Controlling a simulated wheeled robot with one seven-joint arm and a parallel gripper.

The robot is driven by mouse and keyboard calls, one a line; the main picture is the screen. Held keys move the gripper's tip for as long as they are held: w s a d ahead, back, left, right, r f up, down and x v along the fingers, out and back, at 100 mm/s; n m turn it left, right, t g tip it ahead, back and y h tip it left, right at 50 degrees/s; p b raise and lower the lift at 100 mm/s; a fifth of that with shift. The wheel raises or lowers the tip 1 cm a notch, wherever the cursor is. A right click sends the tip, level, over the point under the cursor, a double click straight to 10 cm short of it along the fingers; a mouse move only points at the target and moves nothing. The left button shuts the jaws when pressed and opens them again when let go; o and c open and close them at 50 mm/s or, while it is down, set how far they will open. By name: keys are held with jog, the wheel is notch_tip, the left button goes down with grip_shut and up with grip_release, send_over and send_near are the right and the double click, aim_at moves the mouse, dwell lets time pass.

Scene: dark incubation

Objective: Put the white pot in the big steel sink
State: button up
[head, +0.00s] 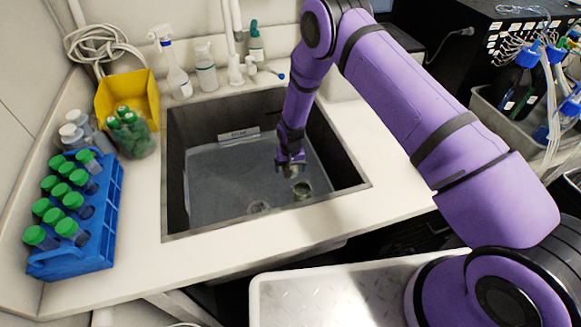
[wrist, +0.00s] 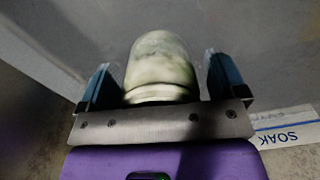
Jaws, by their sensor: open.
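The white pot (head: 302,190) is inside the big steel sink (head: 215,190), low down near the sink floor towards the right. It looks small and pale with a greenish tint. My gripper (head: 291,168) reaches down into the sink just above and behind the pot. In the wrist view the pot (wrist: 161,68) stands out between the two blue fingers of my gripper (wrist: 163,80), with a gap on each side. The fingers are open. Whether the pot's base rests fully on the floor is hard to tell.
A label reading SOAK (wrist: 288,132) is on the sink wall. The drain (head: 259,207) is left of the pot. A blue rack (head: 75,262) of green-capped tubes, a yellow bin (head: 128,97) and spray bottles (head: 176,75) stand around the sink. The right counter is mostly clear.

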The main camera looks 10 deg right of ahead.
notch_tip(320, 180, up, 12)
jog(key=shift+r, duration=0.15)
dwell(0.4)
jog(key=d+r+t, duration=0.1)
jog(key=d+r, duration=0.2)
jog(key=r, duration=0.8)
jog(key=d+r, duration=0.3)
jog(key=r, duration=0.8)
jog(key=s+d+r+t, duration=0.1)
jog(key=s+d+r, duration=0.3)
jog(key=r, duration=0.3)
jog(key=s+d+r+t, duration=0.1)
jog(key=s+d+r, duration=0.25)
jog(key=r, duration=0.45)
jog(key=s+d+r, duration=0.3)
jog(key=s+r, duration=0.1)
jog(key=s, duration=0.6)
jog(key=s+d+r+t, duration=0.1)
jog(key=s+d+r, duration=0.2)
jog(key=s, duration=0.7)
jog(key=s+d+r+t, duration=0.1)
jog(key=s+d+r, duration=0.2)
jog(key=s, duration=0.7)
notch_tip(320, 180, up, 2)
jog(key=shift+d, duration=0.3)
